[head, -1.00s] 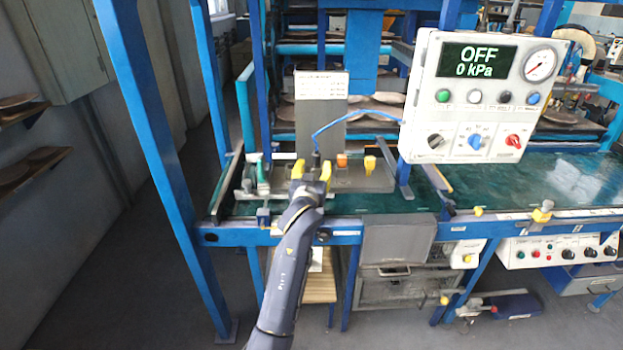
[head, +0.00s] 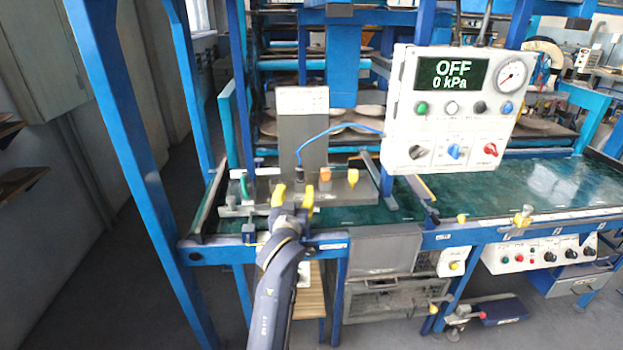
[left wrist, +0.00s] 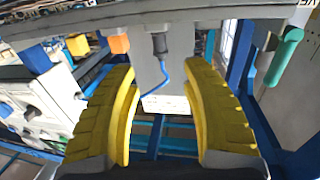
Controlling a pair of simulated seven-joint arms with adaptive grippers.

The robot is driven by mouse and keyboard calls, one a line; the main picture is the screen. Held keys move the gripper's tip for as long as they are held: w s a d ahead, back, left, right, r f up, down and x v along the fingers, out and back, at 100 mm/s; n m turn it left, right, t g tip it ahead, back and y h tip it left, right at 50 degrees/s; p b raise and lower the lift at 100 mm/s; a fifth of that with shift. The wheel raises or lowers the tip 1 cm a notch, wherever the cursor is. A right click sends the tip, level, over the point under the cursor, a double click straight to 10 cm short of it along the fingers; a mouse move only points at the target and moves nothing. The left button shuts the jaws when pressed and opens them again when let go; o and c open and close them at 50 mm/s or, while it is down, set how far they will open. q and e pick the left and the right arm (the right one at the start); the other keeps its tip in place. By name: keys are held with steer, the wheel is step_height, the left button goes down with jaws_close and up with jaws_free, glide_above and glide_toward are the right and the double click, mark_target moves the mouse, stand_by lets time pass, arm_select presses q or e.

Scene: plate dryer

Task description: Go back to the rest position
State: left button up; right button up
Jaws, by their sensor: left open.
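My left gripper (head: 292,199) is at the front edge of the green bench in the head view, before a metal fixture plate. Its yellow fingers are apart, and in the left wrist view (left wrist: 163,115) nothing is held between them. Beyond the fingers stands a grey upright plate (head: 302,140) with a white label and a black plug with a blue cable (head: 299,172). I cannot tell from the head view how far the fingers are from the plug. My right gripper is not in view.
A white control panel (head: 447,140) reading OFF, 0 kPa hangs right of the gripper. An orange block (head: 325,174) and a yellow knob (head: 352,176) sit close on the fixture's right, a green handle (head: 245,187) on its left. Blue posts (head: 130,150) frame the left side.

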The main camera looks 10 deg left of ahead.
arm_select(q)
steer(key=s+a+f+m+g, duration=0.2)
steer(key=s+a+f+g, duration=0.1)
steer(key=s+f, duration=0.7)
steer(key=s+a+f+m+g+y, duration=0.1)
steer(key=s+a+f+m+g, duration=0.15)
steer(key=s+f, duration=0.55)
steer(key=s+a+f+m+g, duration=0.2)
steer(key=s+f+g, duration=0.1)
steer(key=s, duration=1)
steer(key=s+a+f+m+g+y, duration=0.1)
steer(key=s+a+f+m+g, duration=0.1)
steer(key=s+f, duration=0.6)
steer(key=s+d+f+g+h, duration=0.1)
steer(key=s+d+f+h, duration=0.15)
steer(key=f, duration=1.15)
steer(key=s+d+f+g+h, duration=0.1)
steer(key=s+d+f+g, duration=0.15)
steer(key=f, duration=1.25)
steer(key=s+f+n+g+h, duration=0.1)
steer(key=s+f+n+g, duration=0.1)
steer(key=s+f, duration=1.9)
steer(key=shift+s+d+n, duration=0.2)
steer(key=shift+s+n, duration=0.25)
steer(key=shift+s, duration=0.1)
